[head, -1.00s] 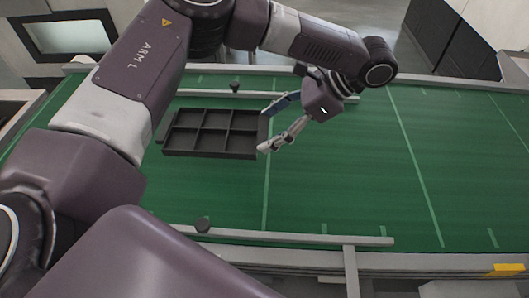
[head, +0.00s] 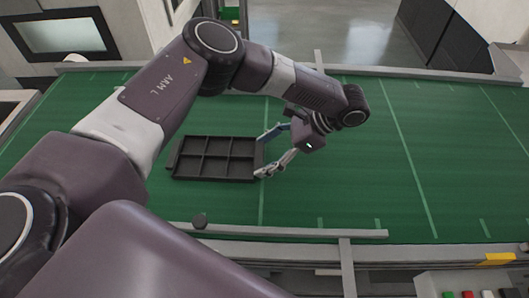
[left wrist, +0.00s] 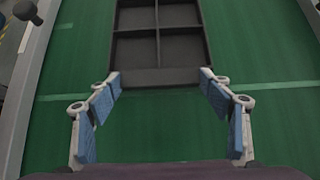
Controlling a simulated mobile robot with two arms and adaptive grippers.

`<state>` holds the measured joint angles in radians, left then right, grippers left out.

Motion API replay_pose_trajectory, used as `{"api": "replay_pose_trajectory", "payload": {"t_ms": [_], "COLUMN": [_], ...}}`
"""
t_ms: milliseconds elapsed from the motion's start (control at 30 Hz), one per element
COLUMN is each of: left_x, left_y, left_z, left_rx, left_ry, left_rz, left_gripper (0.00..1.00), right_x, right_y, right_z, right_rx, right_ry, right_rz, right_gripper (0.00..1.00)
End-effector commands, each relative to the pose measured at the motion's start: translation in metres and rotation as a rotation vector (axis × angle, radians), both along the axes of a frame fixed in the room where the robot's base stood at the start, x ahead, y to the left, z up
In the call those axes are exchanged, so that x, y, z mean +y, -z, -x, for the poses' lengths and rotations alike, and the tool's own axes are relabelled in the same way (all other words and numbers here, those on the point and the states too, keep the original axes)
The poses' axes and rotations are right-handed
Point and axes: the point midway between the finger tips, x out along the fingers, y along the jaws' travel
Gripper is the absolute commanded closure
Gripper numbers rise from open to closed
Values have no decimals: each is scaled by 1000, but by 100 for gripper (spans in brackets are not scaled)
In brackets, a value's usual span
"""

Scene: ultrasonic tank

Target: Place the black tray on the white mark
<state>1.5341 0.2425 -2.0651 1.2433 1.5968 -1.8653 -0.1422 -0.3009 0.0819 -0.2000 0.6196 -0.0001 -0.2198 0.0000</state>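The black tray (head: 214,158), divided into several compartments, is over the green belt left of centre. Its near end also shows in the left wrist view (left wrist: 160,77). My left gripper (head: 259,156) has its fingers at the two corners of the tray's right end, and the tray moves with it. In the left wrist view its blue-padded fingers (left wrist: 160,78) flank the tray's end, tips against the sides. I cannot tell whether the tray touches the belt. Several pale lines cross the belt; I cannot tell which is the white mark. My right gripper is not in view.
The green belt (head: 385,150) is clear to the right of my gripper. A yellow block (head: 497,259) sits on the near edge at right.

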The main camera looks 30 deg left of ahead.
Motion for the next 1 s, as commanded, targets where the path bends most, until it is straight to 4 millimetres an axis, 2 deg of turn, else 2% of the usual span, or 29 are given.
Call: {"api": "replay_pose_trajectory", "payload": {"t_ms": [33, 133, 433, 567, 800, 1000], "left_x": [0, 0, -1, -8, -40, -64], "left_y": [0, 0, -1, -7, -40, -71], "left_z": [0, 0, 0, -4, -19, -31], "left_rx": [1, 0, 0, -2, -4, -3], "left_ry": [0, -1, 0, 0, 1, 1], "left_rz": [2, 1, 1, 1, 2, -3], "left_gripper": [21, 11, 11, 11, 11, 11], "right_x": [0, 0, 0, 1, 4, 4], "right_y": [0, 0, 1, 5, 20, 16], "right_z": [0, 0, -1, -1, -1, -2], "right_rx": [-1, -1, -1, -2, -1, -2], "right_ry": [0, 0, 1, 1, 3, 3], "right_rz": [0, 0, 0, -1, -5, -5], "right_gripper": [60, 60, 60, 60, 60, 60]}}
